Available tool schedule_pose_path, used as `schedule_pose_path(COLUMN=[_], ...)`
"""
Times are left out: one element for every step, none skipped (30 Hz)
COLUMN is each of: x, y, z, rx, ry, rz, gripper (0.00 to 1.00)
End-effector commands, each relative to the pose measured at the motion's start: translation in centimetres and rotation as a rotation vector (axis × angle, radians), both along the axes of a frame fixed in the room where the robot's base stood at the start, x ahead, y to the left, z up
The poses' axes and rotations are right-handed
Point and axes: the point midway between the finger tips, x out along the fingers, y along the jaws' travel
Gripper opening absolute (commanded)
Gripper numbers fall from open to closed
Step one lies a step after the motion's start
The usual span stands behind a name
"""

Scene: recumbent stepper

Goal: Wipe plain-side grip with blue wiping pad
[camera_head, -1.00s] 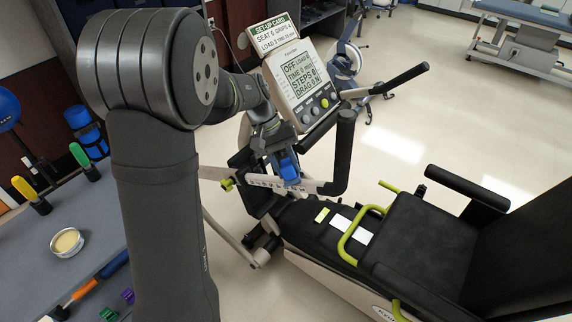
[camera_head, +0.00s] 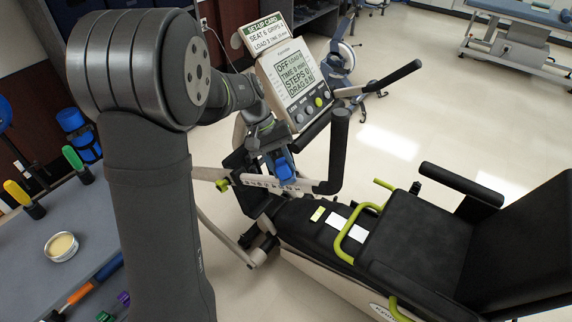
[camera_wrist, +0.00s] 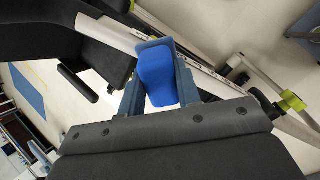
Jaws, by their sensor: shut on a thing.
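My gripper (camera_head: 283,166) is shut on the blue wiping pad (camera_head: 285,171). In the wrist view the pad (camera_wrist: 157,76) sits between the two fingers of my gripper (camera_wrist: 160,80). In the head view the pad overlaps the stepper's pale marked lever bar (camera_head: 305,186); I cannot tell whether it touches it. The near black handgrip (camera_head: 339,140) stands upright just right of the pad, apart from it. The far black handgrip (camera_head: 400,74) points up and right beyond the console. I cannot tell from the frames which grip is the plain-side one.
The console (camera_head: 287,80) with its set-up card stands behind my gripper. The black seat (camera_head: 415,235) with green handles is at the right. A grey table (camera_head: 35,265) at the left holds a round tin (camera_head: 61,247) and several colored-handled tools. Open floor lies beyond the stepper.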

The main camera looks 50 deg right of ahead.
Motion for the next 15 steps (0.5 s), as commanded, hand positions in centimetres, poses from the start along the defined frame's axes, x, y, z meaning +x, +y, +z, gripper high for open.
schedule_pose_path(x=[0.1, 0.1, 0.1, 0.0, 0.0, 0.0, 0.0, -0.1, -0.2, -0.3, -0.5, -0.7, -0.9, -1.2, -1.5], y=[0.0, 0.0, 0.0, 0.0, 0.0, 0.0, 0.0, 0.0, 0.0, 0.0, 0.0, 0.0, 0.0, 0.0, 0.0], z=[0.0, 0.0, -0.1, -0.1, -0.1, -0.1, 0.0, 0.0, 0.1, 0.1, 0.2, 0.3, 0.5, 0.6, 0.8], rx=[0.0, 0.0, 0.0, 0.0, -0.001, -0.001, -0.001, -0.001, -0.001, -0.001, -0.001, 0.0, 0.0, 0.0, -0.001], ry=[0.0, 0.0, 0.0, 0.0, -0.001, -0.001, -0.001, -0.001, -0.001, -0.001, -0.001, -0.001, -0.001, -0.001, -0.001], rz=[0.0, -0.001, -0.001, -0.001, -0.001, -0.001, -0.001, -0.001, -0.001, -0.001, -0.001, -0.001, -0.002, -0.002, -0.003], gripper=[0.12, 0.12, 0.12, 0.12, 0.12, 0.12, 0.12, 0.12, 0.12, 0.12, 0.12, 0.12, 0.12, 0.12, 0.12])
